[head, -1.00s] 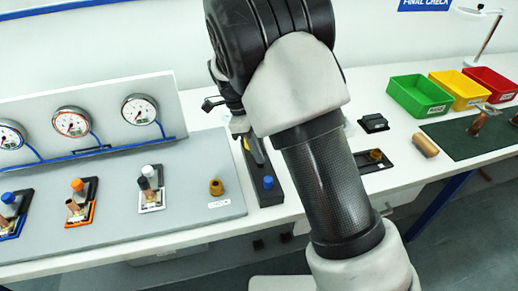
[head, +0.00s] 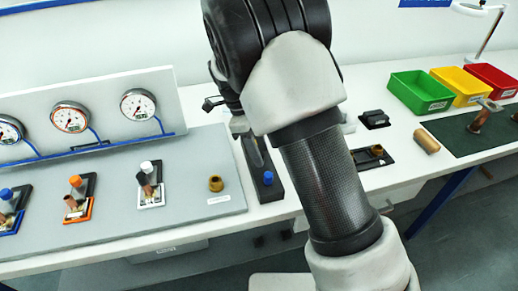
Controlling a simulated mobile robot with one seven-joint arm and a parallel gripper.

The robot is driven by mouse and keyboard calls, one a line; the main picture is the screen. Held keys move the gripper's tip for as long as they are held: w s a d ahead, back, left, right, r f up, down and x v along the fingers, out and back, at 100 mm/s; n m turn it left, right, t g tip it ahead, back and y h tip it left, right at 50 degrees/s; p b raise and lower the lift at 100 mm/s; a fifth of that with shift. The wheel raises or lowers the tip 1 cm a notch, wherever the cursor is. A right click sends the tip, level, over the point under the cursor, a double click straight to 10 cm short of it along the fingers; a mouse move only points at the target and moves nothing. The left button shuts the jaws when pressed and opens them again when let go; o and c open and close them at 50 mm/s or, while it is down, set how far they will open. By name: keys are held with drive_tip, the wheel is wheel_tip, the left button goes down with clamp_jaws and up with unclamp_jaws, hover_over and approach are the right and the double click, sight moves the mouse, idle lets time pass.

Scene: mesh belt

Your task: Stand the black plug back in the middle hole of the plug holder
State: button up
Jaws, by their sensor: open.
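The plug holder (head: 275,191) is a long dark block right of the grey gauge panel. A blue-topped plug (head: 268,178) stands in its near end. My gripper (head: 251,146) is over the far and middle part of the holder, pointing down, and is open. The middle hole is hidden behind my gripper and wrist. I cannot make out the black plug clearly; whether it is in the hole or between the fingers cannot be told.
A brass fitting (head: 215,184) stands on the panel (head: 190,215) left of the holder. Fittings with blue, orange and white caps stand further left, below the gauges. Right of my arm are a small black box (head: 375,119), a brown cylinder (head: 427,141) and coloured bins (head: 420,92).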

drive_tip(key=shift+r, duration=0.1)
drive_tip(key=s+p+v, duration=0.1)
drive_tip(key=v, duration=1.6)
drive_tip(key=shift+w, duration=0.5)
drive_tip(key=shift+r, duration=0.15)
